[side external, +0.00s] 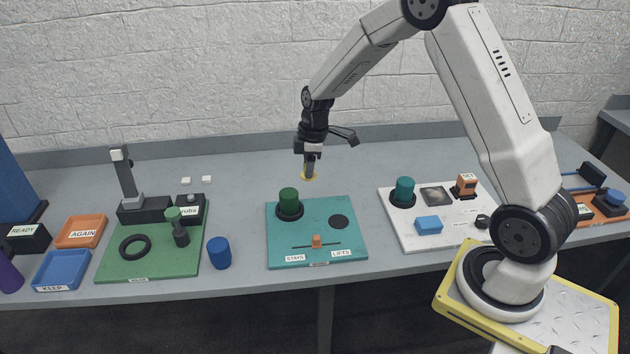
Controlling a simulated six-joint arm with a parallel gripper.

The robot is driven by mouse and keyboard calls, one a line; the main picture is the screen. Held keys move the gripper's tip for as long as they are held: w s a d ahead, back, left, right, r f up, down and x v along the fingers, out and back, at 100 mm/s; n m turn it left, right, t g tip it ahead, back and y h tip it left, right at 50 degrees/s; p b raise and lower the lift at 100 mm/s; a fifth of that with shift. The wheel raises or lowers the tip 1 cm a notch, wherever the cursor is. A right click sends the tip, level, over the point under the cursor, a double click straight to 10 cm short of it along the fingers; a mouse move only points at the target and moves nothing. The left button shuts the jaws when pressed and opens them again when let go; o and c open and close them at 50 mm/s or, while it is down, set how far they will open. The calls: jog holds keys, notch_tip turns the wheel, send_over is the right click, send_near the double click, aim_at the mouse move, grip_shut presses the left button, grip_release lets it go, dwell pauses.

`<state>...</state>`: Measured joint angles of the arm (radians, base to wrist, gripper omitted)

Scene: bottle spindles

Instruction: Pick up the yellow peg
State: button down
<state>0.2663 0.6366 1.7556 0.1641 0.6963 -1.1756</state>
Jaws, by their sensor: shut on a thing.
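My gripper (309,171) points down over the grey table, behind the teal board. It is shut on the yellow peg (308,179), which shows only as a little yellow around and below the fingertips. The fingers hide most of the peg. I cannot tell from this view whether it touches the table.
The teal board (345,252) in front carries a dark green cylinder (289,200) and an orange slider (316,241). A white board (455,232) with a teal cylinder (404,190) lies to the right. A blue cup (219,252) and a green board (150,263) are left.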

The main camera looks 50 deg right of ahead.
jog(key=shift+s+a+r, duration=0.15)
jog(key=shift+s+r, duration=0.25)
jog(key=shift+s, duration=0.5)
jog(key=shift+s+a+r, duration=0.2)
jog(key=shift+s+r, duration=0.2)
jog(key=shift+s, duration=0.45)
jog(key=shift+s+a+r, duration=0.15)
jog(key=shift+s+r, duration=0.25)
jog(key=shift+s, duration=0.5)
